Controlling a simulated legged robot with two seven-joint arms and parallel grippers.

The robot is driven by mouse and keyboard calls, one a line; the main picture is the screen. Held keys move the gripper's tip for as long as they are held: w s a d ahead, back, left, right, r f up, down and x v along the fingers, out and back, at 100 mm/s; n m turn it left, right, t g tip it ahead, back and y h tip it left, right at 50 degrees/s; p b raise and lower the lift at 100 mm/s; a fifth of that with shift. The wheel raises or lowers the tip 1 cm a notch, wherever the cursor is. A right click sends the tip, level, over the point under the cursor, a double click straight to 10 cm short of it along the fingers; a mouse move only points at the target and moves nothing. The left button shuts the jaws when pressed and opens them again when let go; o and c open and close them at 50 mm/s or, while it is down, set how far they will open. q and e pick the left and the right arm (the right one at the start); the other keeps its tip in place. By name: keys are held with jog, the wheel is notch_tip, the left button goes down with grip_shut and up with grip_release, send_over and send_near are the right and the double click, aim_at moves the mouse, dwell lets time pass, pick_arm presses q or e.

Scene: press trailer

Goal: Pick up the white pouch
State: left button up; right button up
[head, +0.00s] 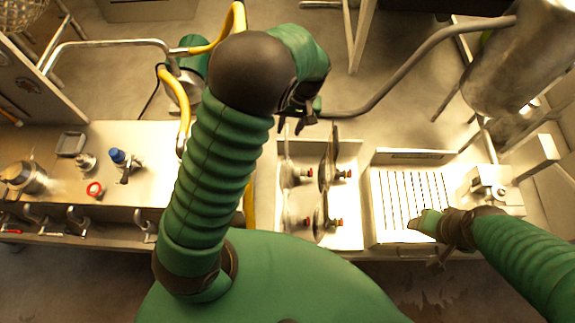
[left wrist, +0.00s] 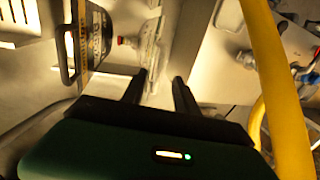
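I cannot pick out a white pouch in either view. My left gripper (head: 302,120) hangs beyond the back edge of the metal counter, near the upright round plates.
Upright round plates with red knobs (head: 327,178) stand mid-counter. A slotted tray (head: 412,195) is to their right. A blue-topped fitting (head: 120,160), a red ring (head: 95,188) and a metal pot (head: 24,176) are on the left counter. A yellow hose (left wrist: 280,90) runs beside my left gripper.

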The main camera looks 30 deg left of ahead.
aim_at(287, 137)
pick_arm(q)
jog(key=shift+a+f, duration=0.15)
jog(key=shift+f, duration=0.3)
jog(key=p+x, duration=0.2)
jog(key=x, duration=0.2)
jog(key=shift+s, duration=0.1)
jog(key=shift+f, duration=0.5)
jog(key=shift+c, duration=0.7)
jog(key=shift+d, duration=0.25)
jog(key=c, duration=0.5)
jog(key=shift+a, duration=0.1)
grip_shut()
